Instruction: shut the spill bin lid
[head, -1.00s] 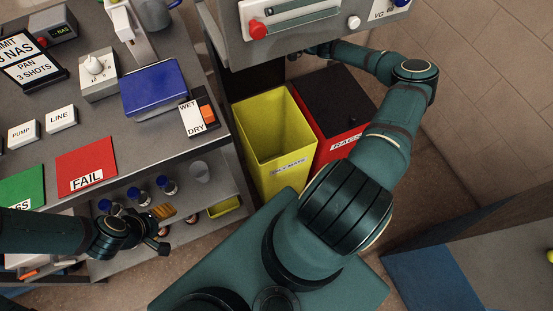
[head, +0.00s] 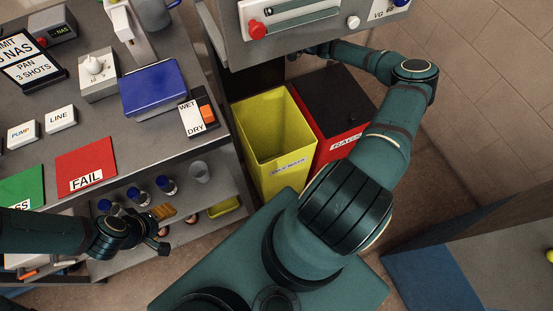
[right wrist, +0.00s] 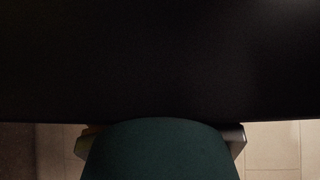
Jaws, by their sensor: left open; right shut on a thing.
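The yellow bin (head: 283,165) stands open on the floor at the centre of the head view, and its inside looks empty. A dark panel (head: 256,84), which looks like its lid, stands raised behind the opening. My right arm reaches behind the bins, and its gripper (head: 303,51) is partly hidden under the grey cabinet by the panel's upper edge. In the right wrist view a dark flat surface (right wrist: 160,60) fills most of the picture, and the grip itself is hidden. My left gripper (head: 150,232) is open and empty beside the bench's lower shelf.
A red bin (head: 337,139) labelled RAGS, with a dark lid (head: 341,97) shut, stands right of the yellow bin. The grey cabinet (head: 310,28) overhangs the bins. The bench (head: 135,130) with cards and boxes is at left. A tiled wall (head: 490,90) is at right.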

